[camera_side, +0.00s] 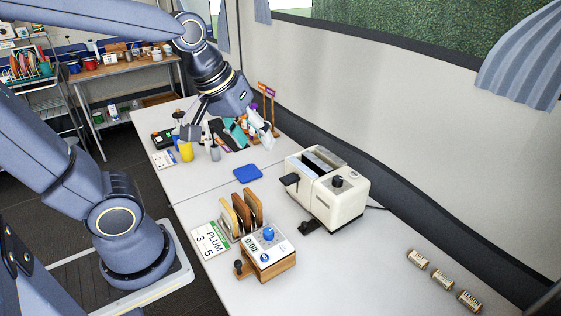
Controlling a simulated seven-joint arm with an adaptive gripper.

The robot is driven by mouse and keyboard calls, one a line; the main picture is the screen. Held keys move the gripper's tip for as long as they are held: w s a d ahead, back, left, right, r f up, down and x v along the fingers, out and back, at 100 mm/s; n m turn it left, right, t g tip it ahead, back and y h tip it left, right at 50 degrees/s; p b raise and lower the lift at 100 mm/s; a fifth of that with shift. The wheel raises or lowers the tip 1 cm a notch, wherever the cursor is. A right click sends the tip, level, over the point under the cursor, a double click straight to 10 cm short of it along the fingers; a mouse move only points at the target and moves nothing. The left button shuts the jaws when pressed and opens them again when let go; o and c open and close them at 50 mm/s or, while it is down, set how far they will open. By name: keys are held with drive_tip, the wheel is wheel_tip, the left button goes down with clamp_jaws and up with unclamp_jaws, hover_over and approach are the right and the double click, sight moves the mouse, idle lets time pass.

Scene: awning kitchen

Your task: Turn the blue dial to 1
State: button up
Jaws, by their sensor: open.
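The blue dial (268,233) sits on the white face of a small wooden-based box (266,253) at the front of the table. A display reading 0:00 shows beside the dial. The dial's marks are too small to read. My gripper (226,130) is open over the far part of the table, well behind the dial and apart from it. Several small items show around and below the fingers, and I cannot tell whether any of them touches the gripper.
A cream toaster (327,188) stands right of the box. A blue pad (247,173) lies farther back. Small labelled cylinders (443,279) lie at right. The front right table is mostly clear.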

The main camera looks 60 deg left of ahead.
drive_tip(key=w+a+f+n+g, duration=0.1)
drive_tip(key=w+f+n+g, duration=0.15)
drive_tip(key=w+f, duration=0.2)
drive_tip(key=g, duration=0.3)
hover_over(268, 231)
wheel_tip(268, 231, down, 9)
drive_tip(key=shift+n+t, duration=0.25)
drive_tip(key=shift+n, duration=0.2)
wheel_tip(268, 231, down, 17)
drive_tip(key=shift+w+r, duration=0.1)
drive_tip(key=shift+c, duration=0.3)
clamp_jaws()
